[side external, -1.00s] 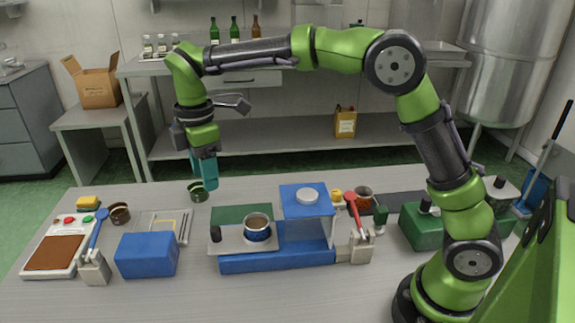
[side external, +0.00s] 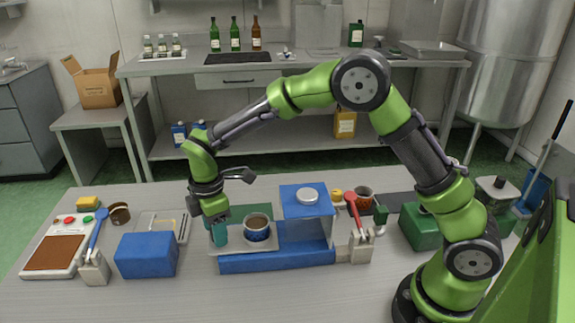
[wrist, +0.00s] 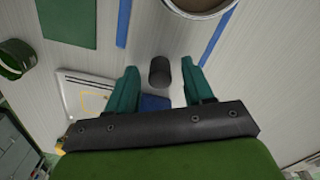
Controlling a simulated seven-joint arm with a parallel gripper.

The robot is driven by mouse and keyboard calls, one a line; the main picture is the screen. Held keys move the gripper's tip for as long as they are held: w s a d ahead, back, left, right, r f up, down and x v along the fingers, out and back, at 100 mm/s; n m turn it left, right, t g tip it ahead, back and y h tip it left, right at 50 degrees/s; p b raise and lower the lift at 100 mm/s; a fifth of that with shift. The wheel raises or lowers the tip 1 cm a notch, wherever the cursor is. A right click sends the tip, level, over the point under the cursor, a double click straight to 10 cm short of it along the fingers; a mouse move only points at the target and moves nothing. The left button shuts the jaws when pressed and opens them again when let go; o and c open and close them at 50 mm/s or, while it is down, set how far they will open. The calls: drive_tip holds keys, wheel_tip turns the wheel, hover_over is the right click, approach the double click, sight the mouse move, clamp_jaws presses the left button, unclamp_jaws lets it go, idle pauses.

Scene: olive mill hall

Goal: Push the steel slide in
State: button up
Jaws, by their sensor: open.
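The steel slide (side external: 236,249) is a flat grey plate that sticks out to the left from the blue stand (side external: 280,261). My gripper (side external: 220,234) points down over that left end, left of the pot. In the wrist view, my open gripper (wrist: 159,80) has one teal finger on each side of the knob, with gaps between. In the side view the fingers hide the knob.
A blue block (side external: 147,256) and a blue-handled lever (side external: 97,232) stand to the left. A red-handled lever (side external: 354,212) stands at the stand's right end. A white disc (side external: 307,195) lies on the stand's raised blue top. The table's front is clear.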

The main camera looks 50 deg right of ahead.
sight(249, 224)
clamp_jaws()
idle(0.3)
drive_tip(key=s+d, duration=0.5)
drive_tip(key=shift+s+d, duration=0.2)
unclamp_jaws()
drive_tip(key=shift+r, duration=0.1)
